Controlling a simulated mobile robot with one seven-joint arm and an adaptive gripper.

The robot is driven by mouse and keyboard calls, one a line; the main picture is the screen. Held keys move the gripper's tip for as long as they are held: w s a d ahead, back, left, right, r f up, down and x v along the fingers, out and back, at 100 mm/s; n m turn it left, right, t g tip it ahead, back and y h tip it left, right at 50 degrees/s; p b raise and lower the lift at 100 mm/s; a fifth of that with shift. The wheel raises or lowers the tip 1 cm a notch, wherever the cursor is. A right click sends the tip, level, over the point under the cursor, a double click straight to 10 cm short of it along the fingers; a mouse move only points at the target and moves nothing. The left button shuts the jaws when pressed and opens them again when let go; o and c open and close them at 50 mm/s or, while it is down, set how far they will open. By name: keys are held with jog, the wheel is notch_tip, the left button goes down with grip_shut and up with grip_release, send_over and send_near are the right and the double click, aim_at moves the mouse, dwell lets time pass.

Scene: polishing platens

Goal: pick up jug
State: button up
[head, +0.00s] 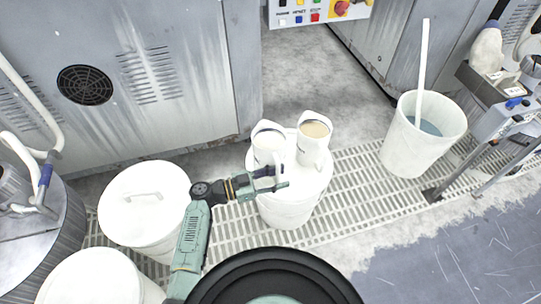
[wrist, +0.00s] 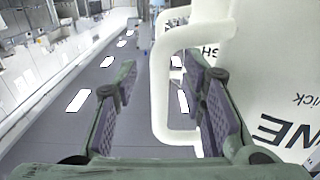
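Two white jugs with pale contents stand side by side on a white lidded bucket (head: 287,213) in the head view: a left jug (head: 266,144) and a right jug (head: 313,146). My gripper (head: 281,178) is at the front of the left jug, over the bucket lid. In the wrist view, a lettered white jug (wrist: 285,75) fills the right side. Its handle (wrist: 161,90) stands between the fingers of my open gripper (wrist: 160,90). The right finger overlaps the handle's opening; I cannot tell whether either finger touches the handle.
A lidded white bucket (head: 146,228) stands left of my arm, with another (head: 92,284) nearer. A white tub (head: 408,148) with bluish liquid and a stick stands on the grating at right. Grey machines (head: 125,75) line the back. Open floor lies at lower right.

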grip_shut()
dwell(0.4)
dwell(0.6)
jog(key=shift+r, duration=0.1)
